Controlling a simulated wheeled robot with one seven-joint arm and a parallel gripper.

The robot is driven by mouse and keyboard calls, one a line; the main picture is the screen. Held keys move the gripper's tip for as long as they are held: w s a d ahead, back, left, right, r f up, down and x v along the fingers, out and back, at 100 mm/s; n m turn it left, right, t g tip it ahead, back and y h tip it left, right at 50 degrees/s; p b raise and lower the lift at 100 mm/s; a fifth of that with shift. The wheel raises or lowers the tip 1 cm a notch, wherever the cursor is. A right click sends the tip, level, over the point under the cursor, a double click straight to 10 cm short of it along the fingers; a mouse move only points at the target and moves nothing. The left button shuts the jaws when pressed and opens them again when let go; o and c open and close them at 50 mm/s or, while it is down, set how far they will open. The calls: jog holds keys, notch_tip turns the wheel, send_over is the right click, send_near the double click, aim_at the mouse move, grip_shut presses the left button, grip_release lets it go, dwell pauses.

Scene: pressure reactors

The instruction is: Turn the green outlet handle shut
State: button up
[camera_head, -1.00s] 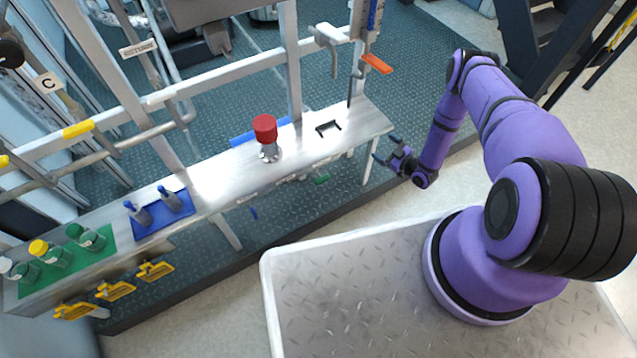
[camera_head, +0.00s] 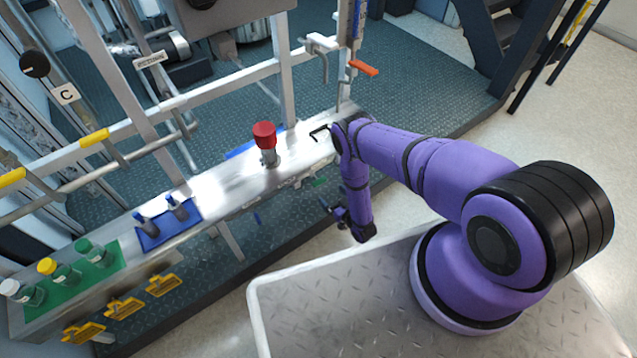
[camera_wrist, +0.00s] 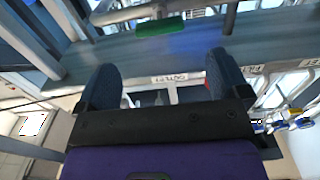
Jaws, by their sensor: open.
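The green outlet handle (camera_wrist: 160,27) shows as a green bar near the top of the wrist view, beyond my fingertips and apart from them. In the head view the handle (camera_head: 319,181) is a small green patch under the bench's front edge, partly hidden. My gripper (camera_wrist: 163,66) is open, with its two dark fingers spread and nothing between them. In the head view my gripper (camera_head: 334,209) hangs in front of the bench, close to the handle and partly hidden by my wrist. A white outlet label (camera_wrist: 169,79) shows between the fingers.
The metal bench (camera_head: 225,183) runs along the left, carrying a red-capped part (camera_head: 265,143), a blue mat (camera_head: 160,237) and a green mat (camera_head: 108,262) with bottles. Yellow handles (camera_head: 125,307) stick out in front. An orange lever (camera_head: 363,68) stands behind. Floor lies open before the bench.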

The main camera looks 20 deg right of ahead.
aim_at(322, 183)
jog(key=x, duration=0.9)
jog(key=shift+d, duration=0.1)
jog(key=shift+s, duration=0.1)
jog(key=c, duration=0.9)
